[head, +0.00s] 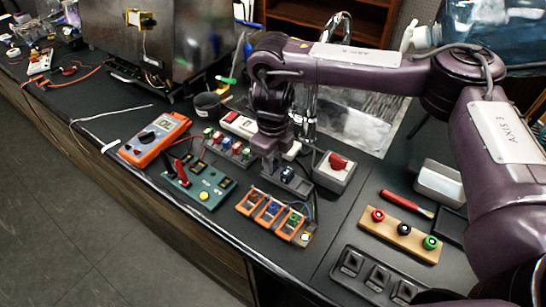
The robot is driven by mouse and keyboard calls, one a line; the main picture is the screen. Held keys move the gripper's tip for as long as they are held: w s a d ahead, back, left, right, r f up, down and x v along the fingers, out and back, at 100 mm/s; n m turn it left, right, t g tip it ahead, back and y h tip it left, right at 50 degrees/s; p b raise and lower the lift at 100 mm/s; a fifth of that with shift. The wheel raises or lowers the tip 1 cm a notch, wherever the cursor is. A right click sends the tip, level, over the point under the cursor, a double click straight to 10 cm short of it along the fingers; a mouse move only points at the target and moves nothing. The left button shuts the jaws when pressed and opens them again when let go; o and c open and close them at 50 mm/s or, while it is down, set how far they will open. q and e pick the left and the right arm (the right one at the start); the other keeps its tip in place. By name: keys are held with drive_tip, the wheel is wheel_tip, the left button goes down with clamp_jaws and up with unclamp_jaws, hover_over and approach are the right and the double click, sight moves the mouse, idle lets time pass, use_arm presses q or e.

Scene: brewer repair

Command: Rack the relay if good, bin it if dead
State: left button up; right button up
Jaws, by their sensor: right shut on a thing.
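My right gripper (270,166) reaches down over the middle of the counter, between the row of coloured relays and the orange rack. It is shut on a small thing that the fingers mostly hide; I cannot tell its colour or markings. A dark block with a blue and white top (288,174) shows just right of the fingertips. The orange rack (251,206) holds parts with blue and green tops. The row of relays (228,145) has green, red and blue tops. A green board (212,172) with a yellow button lies left of the rack. My left gripper is not in view.
An orange multimeter (155,138) with red and black leads lies left. A wooden block with coloured knobs (388,229), a red-handled tool (405,203) and a black slotted tray (352,263) lie further right.

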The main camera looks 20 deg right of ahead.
drive_tip(key=o, duration=1.1)
drive_tip(key=shift+c, duration=0.2)
wheel_tip(320, 180, up, 8)
drive_tip(key=shift+f, duration=0.1)
idle(0.4)
